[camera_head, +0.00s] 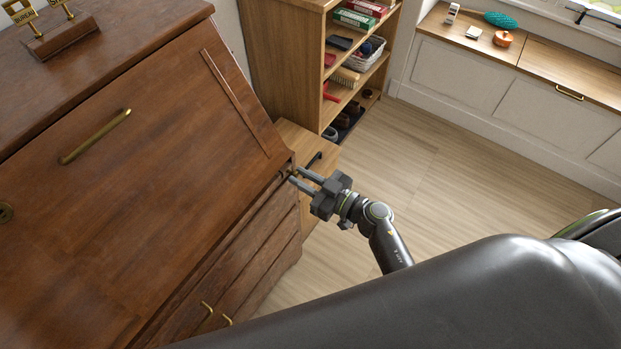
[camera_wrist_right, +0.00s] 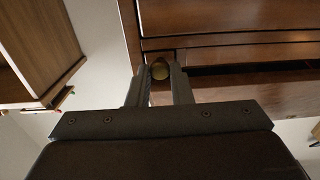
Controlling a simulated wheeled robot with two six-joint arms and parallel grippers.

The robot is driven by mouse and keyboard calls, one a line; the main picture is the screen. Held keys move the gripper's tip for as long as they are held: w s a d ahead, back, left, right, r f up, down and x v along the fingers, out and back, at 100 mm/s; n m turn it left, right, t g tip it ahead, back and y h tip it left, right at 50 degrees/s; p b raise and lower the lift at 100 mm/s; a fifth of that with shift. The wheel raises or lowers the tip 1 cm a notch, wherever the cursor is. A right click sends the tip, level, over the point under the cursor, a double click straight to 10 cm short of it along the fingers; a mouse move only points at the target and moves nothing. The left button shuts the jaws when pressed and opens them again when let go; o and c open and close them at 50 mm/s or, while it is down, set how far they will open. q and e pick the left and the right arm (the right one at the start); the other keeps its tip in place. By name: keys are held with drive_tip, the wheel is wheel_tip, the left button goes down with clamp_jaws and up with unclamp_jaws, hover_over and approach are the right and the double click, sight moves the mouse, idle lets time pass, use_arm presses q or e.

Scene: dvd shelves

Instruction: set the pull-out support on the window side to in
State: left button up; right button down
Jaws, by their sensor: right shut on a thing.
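The brown wooden bureau (camera_head: 140,190) fills the left of the head view, its slanted flap closed. The window-side pull-out support is at the bureau's right front corner, just below the flap. Its small brass knob (camera_wrist_right: 160,70) shows between the fingers in the right wrist view. My right gripper (camera_head: 294,176) is shut on this knob, its fingers pointing at the bureau front. The support's body is mostly hidden by the fingers and corner, so I cannot tell how far it stands out. My left gripper is not in view.
A low wooden cabinet (camera_head: 300,140) stands beside the bureau's right side, close behind my right gripper. An open shelf (camera_head: 285,65) with boxes and a basket stands at the back. A window bench (camera_head: 545,60) is at upper right. The floor (camera_head: 440,170) between is clear.

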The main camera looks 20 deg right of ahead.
drive_tip(key=shift+w+r, duration=0.1)
drive_tip(key=c, duration=1.6)
unclamp_jaws()
drive_tip(key=shift+o, duration=1.4)
drive_tip(key=shift+w+a, duration=0.15)
drive_tip(key=shift+s+d, duration=0.35)
drive_tip(key=shift+s, duration=0.05)
drive_tip(key=b+v, duration=0.1)
drive_tip(key=v, duration=1.5)
drive_tip(key=shift+s+d, duration=0.15)
drive_tip(key=shift+s, duration=0.1)
